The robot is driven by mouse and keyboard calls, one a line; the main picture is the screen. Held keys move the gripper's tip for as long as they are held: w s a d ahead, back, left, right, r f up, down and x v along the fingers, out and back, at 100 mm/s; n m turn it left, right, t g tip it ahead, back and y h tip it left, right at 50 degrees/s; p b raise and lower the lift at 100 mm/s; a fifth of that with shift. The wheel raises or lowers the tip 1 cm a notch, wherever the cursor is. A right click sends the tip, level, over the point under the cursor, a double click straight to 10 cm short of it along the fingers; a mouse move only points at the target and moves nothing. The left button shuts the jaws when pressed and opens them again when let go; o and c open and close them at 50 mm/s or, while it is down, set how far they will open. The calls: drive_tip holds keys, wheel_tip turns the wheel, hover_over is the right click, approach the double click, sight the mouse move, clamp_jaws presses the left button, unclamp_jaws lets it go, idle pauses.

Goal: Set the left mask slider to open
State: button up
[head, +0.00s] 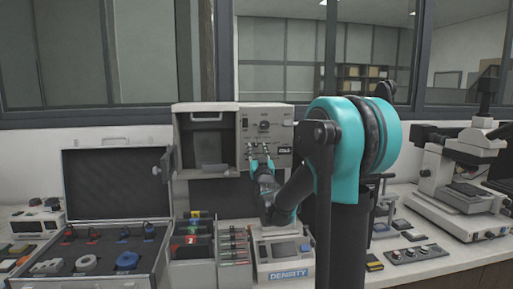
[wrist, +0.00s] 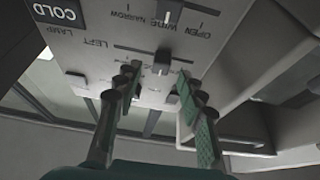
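The left mask slider (wrist: 162,66) is a small dark knob on the pale control panel (wrist: 135,55). In the wrist view it sits on a slot beside the word LEFT, near the WIDE lettering, with OPEN printed to its right. My gripper (wrist: 158,78) is open, its two fingers on either side of the knob with gaps visible; I cannot tell whether either touches it. In the head view my gripper (head: 260,163) is at the lower front of the panel (head: 266,137), and my arm hides part of the area below.
Another dark knob (wrist: 77,77) lies left of the fingers in the wrist view. In the head view, an open case (head: 112,178) stands left, a box marked DENSITY (head: 286,250) sits below my arm, and a microscope (head: 465,165) stands at right.

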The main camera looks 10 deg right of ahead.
sight(256, 144)
drive_tip(key=shift+x, duration=1.1)
clamp_jaws()
